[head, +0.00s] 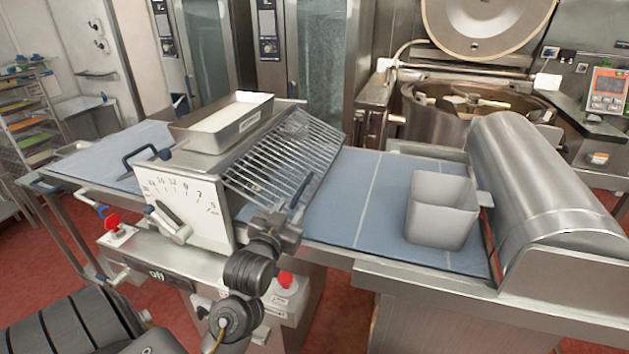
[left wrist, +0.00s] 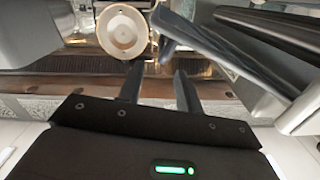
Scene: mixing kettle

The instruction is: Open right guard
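The right guard (head: 283,150) is a slanted metal wire grille on the right side of the dough sheeter (head: 185,205), above the blue belt. A dark handle bar (head: 301,188) is at its near right edge. My left gripper (head: 288,214) is just below this bar, close to the guard's near corner. In the left wrist view its two fingers (left wrist: 160,85) stand apart with nothing seen between them. A dark bar (left wrist: 235,55), probably the handle, runs ahead and to the right of the fingertips. Contact cannot be told. My right gripper is not in view.
A grey bin (head: 441,212) stands on the blue belt (head: 340,205) near a steel cylinder housing (head: 545,185). A tray (head: 222,124) sits on top of the sheeter. A kettle with a raised lid (head: 485,25) is behind. Red buttons (head: 285,279) are on the front.

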